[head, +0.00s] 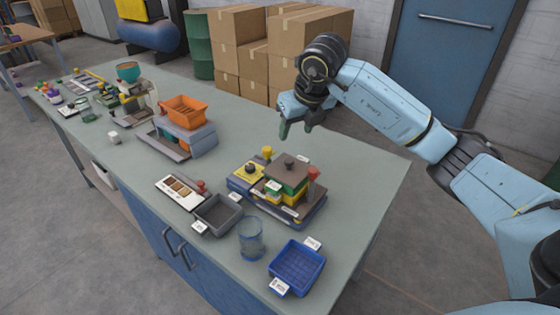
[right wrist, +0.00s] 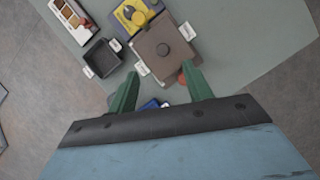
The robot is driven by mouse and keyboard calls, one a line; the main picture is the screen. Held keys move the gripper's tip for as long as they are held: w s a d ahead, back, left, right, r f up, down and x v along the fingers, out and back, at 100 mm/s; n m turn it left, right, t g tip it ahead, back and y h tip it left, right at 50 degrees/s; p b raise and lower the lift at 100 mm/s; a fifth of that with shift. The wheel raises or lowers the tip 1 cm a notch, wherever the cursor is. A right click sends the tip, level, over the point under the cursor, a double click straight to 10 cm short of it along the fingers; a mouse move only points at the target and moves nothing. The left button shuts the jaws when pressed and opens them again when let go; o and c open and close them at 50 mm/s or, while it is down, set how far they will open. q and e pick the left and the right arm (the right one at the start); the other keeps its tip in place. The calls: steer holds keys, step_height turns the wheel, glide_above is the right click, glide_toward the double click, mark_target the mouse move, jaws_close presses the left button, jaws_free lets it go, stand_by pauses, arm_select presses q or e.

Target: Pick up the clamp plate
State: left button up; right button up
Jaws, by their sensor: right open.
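The clamp plate (head: 287,169) is a flat brown-grey square plate with a round dark knob. It lies on top of a green and yellow block stack on a machine base (head: 310,213). In the right wrist view the plate (right wrist: 158,57) shows from above, beyond my fingers. My right gripper (head: 298,130) is open and empty, above and behind the plate in the head view. Its two green fingers (right wrist: 163,88) stand apart in the right wrist view. They do not appear to touch the plate. My left gripper is not in view.
A yellow fixture with a dark knob (head: 250,170) and a red knob (head: 314,173) flank the stack. A grey tray (head: 217,214), a clear beaker (head: 251,240) and a blue tray (head: 297,268) stand in front. An orange bin (head: 187,111) sits to the left.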

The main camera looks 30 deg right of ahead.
glide_toward(289, 160)
steer(key=x, duration=0.2)
steer(key=shift+w+a+f, duration=0.15)
steer(key=shift+w+f, duration=0.3)
steer(key=shift+f, duration=0.15)
steer(key=shift+s+p+x, duration=0.2)
steer(key=shift+p+x, duration=0.15)
steer(key=shift+x, duration=2.15)
steer(key=shift+f, duration=0.25)
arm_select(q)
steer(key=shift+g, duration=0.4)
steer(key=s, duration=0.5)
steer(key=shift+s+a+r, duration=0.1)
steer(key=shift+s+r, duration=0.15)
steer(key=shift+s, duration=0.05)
arm_select(e)
steer(key=shift+d, duration=0.2)
jaws_close()
